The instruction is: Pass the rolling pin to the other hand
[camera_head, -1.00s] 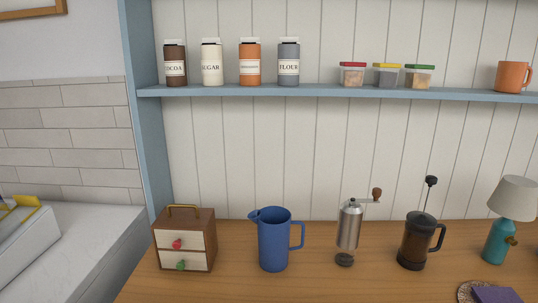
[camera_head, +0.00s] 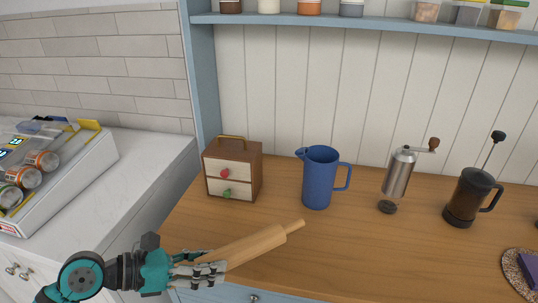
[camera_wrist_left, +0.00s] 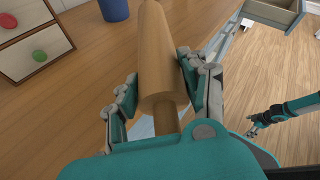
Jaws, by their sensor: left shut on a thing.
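The rolling pin (camera_head: 250,245) is light wood with slim handles. It slants up to the right in the head view, by the counter's front edge. My left gripper (camera_head: 212,268) is shut on it near its lower left end. In the left wrist view the rolling pin (camera_wrist_left: 158,60) lies between the fingers of my left gripper (camera_wrist_left: 160,78), with its near handle partly hidden by the palm. My right gripper (camera_wrist_left: 254,124) shows small and low at the right of that view, apart from the pin; its jaw opening is unclear. It is outside the head view.
On the wooden counter stand a small drawer box (camera_head: 233,170), a blue jug (camera_head: 319,180), a coffee grinder (camera_head: 397,175) and a French press (camera_head: 467,195). An open drawer (camera_wrist_left: 272,12) juts out below the counter. A can rack (camera_head: 60,185) stands at left.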

